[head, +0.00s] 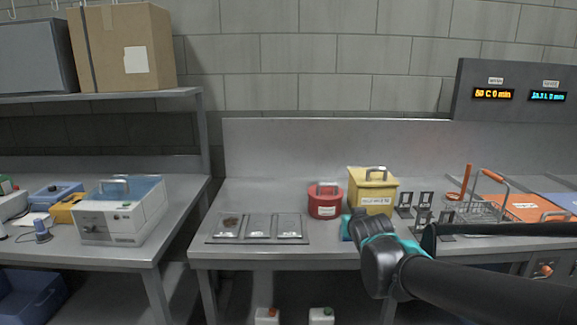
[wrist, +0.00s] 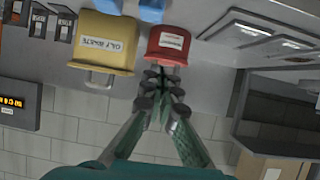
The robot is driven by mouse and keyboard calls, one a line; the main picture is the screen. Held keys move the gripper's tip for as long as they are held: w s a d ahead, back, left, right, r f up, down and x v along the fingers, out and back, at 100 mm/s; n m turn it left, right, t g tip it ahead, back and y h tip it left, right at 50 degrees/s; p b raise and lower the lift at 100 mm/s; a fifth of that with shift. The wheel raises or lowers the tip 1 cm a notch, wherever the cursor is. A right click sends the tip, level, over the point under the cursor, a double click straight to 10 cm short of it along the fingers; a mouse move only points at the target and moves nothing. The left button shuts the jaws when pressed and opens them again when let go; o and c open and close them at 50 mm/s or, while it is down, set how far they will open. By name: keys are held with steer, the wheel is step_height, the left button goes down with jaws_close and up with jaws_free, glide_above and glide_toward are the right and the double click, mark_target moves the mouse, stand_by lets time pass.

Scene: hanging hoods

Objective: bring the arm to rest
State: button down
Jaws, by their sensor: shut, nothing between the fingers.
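My arm (head: 470,275) reaches in from the right in the head view, its wrist end in front of the table's front edge. My gripper (wrist: 160,77) shows in the wrist view with its fingers together and nothing between them. In that view, which is upside down, the fingertips overlap the red container (wrist: 168,43) in the picture; I cannot tell the distance. In the head view my fingers are mostly hidden by the wrist.
The red container (head: 325,202) and the yellow box (head: 372,189) stand at the back of the table. A tray (head: 258,241) with clear-covered compartments lies to their left. Black stands (head: 424,201) and a wire basket (head: 474,209) are to the right. A white-blue device (head: 122,211) sits on the left bench.

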steer(key=s+d+f+g, duration=0.1)
steer(key=s+f+g, duration=0.7)
steer(key=s+f, duration=0.7)
step_height(320, 180, down, 3)
steer(key=shift+r+g, duration=0.2)
steer(key=shift+g, duration=0.1)
steer(key=shift+s+d, duration=0.1)
